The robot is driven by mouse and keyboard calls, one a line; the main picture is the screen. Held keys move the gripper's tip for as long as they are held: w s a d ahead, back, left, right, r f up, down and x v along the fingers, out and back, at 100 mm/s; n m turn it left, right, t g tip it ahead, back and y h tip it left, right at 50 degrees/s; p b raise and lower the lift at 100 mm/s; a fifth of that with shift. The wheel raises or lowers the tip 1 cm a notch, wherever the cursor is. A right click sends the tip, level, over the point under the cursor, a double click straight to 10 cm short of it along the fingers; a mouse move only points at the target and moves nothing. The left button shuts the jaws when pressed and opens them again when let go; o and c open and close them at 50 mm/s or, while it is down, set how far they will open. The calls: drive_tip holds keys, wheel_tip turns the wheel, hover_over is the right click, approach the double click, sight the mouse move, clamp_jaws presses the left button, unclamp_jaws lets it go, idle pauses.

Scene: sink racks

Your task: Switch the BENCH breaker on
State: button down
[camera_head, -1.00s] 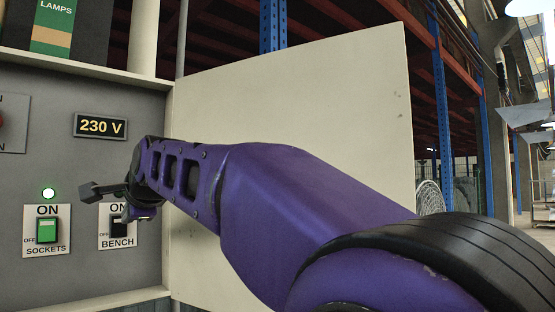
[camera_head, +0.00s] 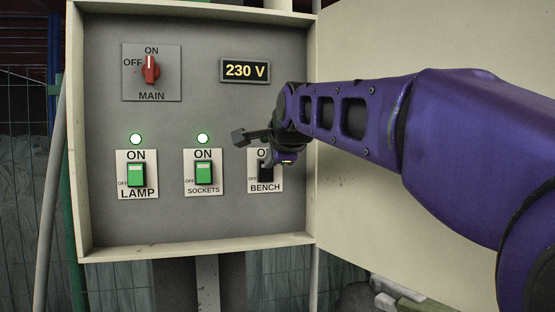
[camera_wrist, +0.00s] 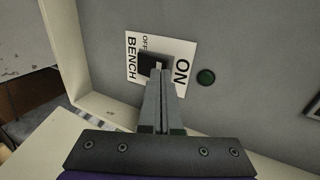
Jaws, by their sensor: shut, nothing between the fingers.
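The BENCH breaker (camera_head: 265,173) is a black rocker on a white label plate at the right of the panel, partly hidden by my gripper in the head view. In the wrist view the dark rocker (camera_wrist: 149,59) sits between the words OFF and ON. A dark green, unlit lamp (camera_wrist: 206,77) is beside the ON end. My gripper (camera_wrist: 160,74) is shut and empty, its fingertips over the ON-side part of the rocker. Whether they touch it I cannot tell. In the head view my gripper (camera_head: 268,154) is in front of the breaker's upper part.
The LAMP breaker (camera_head: 137,174) and SOCKETS breaker (camera_head: 204,173) are green, with lit lamps above. A red MAIN knob (camera_head: 150,70) points to ON, and a display (camera_head: 245,71) reads 230 V. The open cabinet door (camera_head: 405,205) stands to the right, behind my arm.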

drive_tip(key=p, duration=0.2)
drive_tip(key=shift+w+a+r+g+p, duration=0.1)
drive_tip(key=shift+w+r+g+p, duration=0.1)
drive_tip(key=shift+w+g+p, duration=0.15)
drive_tip(key=shift+r, duration=0.1)
drive_tip(key=shift+r+p, duration=0.65)
drive_tip(key=shift+r, duration=0.05)
